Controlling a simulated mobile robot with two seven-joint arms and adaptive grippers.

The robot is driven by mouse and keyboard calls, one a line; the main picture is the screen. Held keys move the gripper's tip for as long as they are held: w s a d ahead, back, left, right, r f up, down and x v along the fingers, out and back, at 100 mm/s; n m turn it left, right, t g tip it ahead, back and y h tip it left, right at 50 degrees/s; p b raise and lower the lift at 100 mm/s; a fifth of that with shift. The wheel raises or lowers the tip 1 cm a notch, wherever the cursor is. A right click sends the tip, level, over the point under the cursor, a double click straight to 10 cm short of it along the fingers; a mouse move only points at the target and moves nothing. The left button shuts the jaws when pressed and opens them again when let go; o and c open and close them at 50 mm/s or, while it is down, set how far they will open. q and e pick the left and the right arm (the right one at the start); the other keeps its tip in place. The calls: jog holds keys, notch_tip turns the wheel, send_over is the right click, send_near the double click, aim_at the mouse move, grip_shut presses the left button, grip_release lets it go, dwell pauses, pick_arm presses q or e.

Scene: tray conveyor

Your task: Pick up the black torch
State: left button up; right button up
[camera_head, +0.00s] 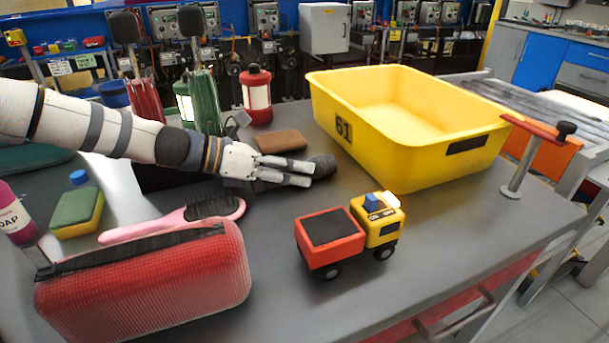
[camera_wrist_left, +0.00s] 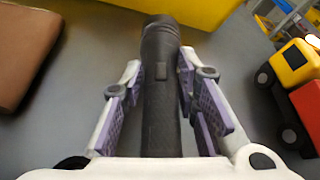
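The black torch (camera_head: 323,166) lies on the grey table in front of the yellow crate, its wide head pointing right in the head view. My left gripper (camera_head: 304,174) is low over the table with its fingers around the torch and partly hides it. In the left wrist view, the torch (camera_wrist_left: 161,100) runs lengthwise between the two purple-padded fingers. A gap shows on each side, so the left gripper (camera_wrist_left: 160,66) is open and not closed on it. The torch's rear end is hidden by the gripper. My right gripper is not in view.
A yellow crate (camera_head: 352,148) stands just behind the torch. A brown wallet-like block (camera_head: 281,141) lies to its left. A toy truck (camera_head: 349,236), red case (camera_head: 150,280), pink brush (camera_head: 170,219) and sponge (camera_head: 77,212) are nearby. The front right table is clear.

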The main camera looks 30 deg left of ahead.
pick_arm(q)
jog(key=shift+d, duration=0.1)
jog(key=shift+r, duration=0.1)
grip_shut()
